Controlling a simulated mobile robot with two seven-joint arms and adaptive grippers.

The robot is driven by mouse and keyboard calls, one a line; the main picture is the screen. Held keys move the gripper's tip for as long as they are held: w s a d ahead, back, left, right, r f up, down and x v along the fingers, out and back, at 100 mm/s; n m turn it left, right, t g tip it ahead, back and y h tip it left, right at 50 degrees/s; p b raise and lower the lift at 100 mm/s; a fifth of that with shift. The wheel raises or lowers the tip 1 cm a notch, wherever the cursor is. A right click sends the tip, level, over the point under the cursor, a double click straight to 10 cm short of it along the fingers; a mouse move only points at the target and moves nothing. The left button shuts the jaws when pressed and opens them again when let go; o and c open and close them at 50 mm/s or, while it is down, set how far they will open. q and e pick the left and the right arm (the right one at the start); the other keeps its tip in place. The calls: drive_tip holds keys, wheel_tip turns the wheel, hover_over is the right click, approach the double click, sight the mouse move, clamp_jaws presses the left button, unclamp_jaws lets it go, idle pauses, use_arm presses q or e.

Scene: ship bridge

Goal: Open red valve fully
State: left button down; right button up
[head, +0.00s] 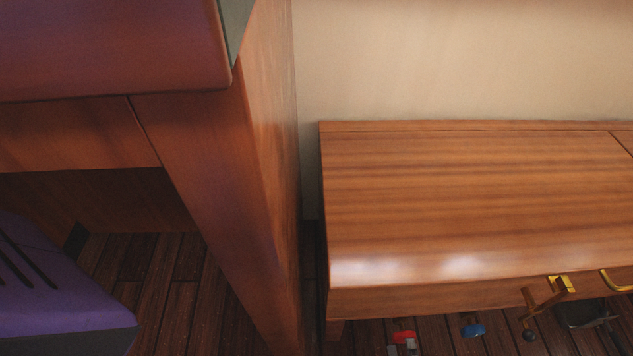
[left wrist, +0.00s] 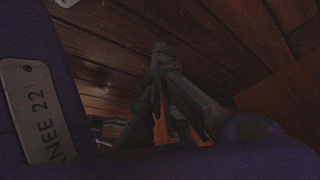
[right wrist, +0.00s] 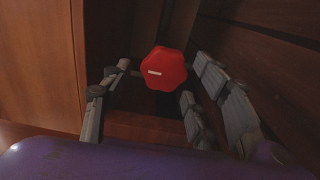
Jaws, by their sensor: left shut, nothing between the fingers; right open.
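The red valve (head: 403,337) shows low in the head view, by the front edge of the wooden cabinet. In the right wrist view the red valve (right wrist: 165,68) is a lobed knob with a small white mark. My right gripper (right wrist: 158,82) is open, its grey fingers spread to the left and right of the knob; I cannot tell whether they touch it. Small grey parts of the right gripper (head: 402,348) show at the valve in the head view. My left gripper (left wrist: 160,52) is shut and empty in the left wrist view, away from the valve.
A blue valve (head: 473,330) is to the right of the red one. The wooden cabinet (head: 450,200) has a clear top and gold handles (head: 561,284). A tall wooden desk side (head: 215,190) stands at left. Dark plank floor (head: 235,325) lies below.

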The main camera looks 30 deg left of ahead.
sight(404, 337)
drive_tip(key=x, duration=0.3)
drive_tip(key=shift+w+a, duration=0.2)
drive_tip(key=shift+w, duration=0.05)
drive_tip(key=shift+c, duration=1.1)
drive_tip(key=c, duration=0.3)
use_arm(q)
drive_tip(key=shift+s+a+g, duration=0.15)
drive_tip(key=shift+s+a, duration=0.05)
drive_tip(key=shift+s, duration=0.5)
drive_tip(key=shift+s+a+g, duration=0.15)
drive_tip(key=shift+s, duration=0.5)
use_arm(e)
drive_tip(key=shift+w, duration=0.1)
drive_tip(key=c, duration=0.5)
